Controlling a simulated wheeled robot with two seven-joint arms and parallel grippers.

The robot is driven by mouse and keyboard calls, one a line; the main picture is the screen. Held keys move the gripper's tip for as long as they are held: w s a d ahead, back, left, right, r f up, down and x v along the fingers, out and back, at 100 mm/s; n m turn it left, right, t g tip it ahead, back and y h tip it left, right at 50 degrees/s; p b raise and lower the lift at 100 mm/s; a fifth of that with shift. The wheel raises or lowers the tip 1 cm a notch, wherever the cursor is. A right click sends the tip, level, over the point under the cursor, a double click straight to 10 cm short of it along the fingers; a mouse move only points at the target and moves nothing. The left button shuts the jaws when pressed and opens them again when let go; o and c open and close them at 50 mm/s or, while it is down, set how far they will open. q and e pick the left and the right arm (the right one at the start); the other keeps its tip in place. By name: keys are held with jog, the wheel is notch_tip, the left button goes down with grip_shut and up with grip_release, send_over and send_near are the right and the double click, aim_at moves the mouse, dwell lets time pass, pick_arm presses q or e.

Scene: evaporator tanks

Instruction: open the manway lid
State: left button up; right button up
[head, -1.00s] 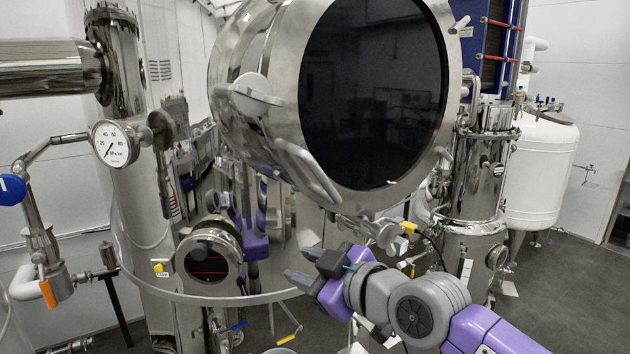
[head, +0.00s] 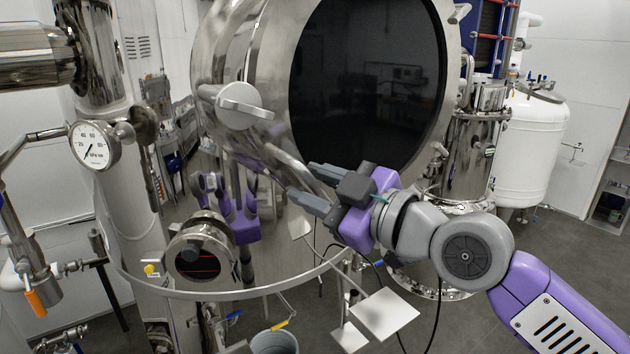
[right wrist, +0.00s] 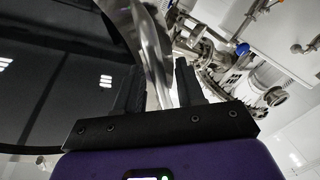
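The manway lid (head: 365,85) is a large round cover with a dark glossy face and a steel rim, upright in the upper middle of the head view. A shiny bar handle (head: 276,160) is at its lower left. My right gripper (head: 304,183) reaches in from the right, its fingers at the lower end of the handle. In the right wrist view, a curved steel bar (right wrist: 156,62) passes between the two spread fingers (right wrist: 158,85). I cannot tell whether a finger touches it. My left gripper is out of view; purple shapes on the tank are reflections.
A round grey knob (head: 243,105) sits left of the lid. A small round port (head: 197,255) and a pressure gauge (head: 95,145) are at the left. A white tank (head: 532,150) stands at the right.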

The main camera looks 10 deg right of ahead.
jog(key=shift+s, duration=0.2)
jog(key=shift+w, duration=0.1)
grip_shut()
